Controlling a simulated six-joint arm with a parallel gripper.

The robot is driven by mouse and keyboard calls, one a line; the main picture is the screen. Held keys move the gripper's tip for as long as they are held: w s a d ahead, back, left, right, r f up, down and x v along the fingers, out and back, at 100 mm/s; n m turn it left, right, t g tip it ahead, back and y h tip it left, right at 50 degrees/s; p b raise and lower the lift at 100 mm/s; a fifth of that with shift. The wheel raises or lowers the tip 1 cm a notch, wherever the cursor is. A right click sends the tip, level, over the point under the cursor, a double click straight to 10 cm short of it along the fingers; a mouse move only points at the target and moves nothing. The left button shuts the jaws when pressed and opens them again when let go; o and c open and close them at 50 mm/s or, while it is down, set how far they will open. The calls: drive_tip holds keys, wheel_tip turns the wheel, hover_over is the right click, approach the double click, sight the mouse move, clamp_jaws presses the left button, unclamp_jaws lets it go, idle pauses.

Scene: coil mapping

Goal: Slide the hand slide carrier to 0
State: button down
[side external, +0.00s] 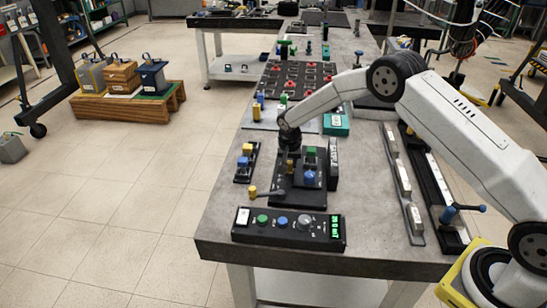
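My gripper (290,147) is a small dark shape at the end of the white arm. It points down over the left part of a black fixture (298,198) on the grey bench. A small tan knob shows just under it; I cannot tell whether they touch, or whether the fingers are open. A long black rail with a pale strip (436,180) and a blue-handled part (455,212) lies at right. Which part is the hand slide carrier is unclear; no scale marks are readable.
A black control box (288,229) with knobs and a green display stands at the bench's front edge. A small black holder (246,162) is left of the fixture. A grey strip with pale blocks (403,180) lies right. A dark tray with red parts (300,77) is behind.

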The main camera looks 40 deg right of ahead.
drive_tip(key=shift+w+d, duration=2.1)
drive_tip(key=shift+w, duration=0.1)
idle(2.0)
drive_tip(key=c, duration=0.5)
unclamp_jaws()
drive_tip(key=shift+r, duration=0.1)
wheel_tip(320, 180, up, 7)
drive_tip(key=shift+f, duration=0.1)
idle(0.5)
drive_tip(key=shift+s, duration=0.1)
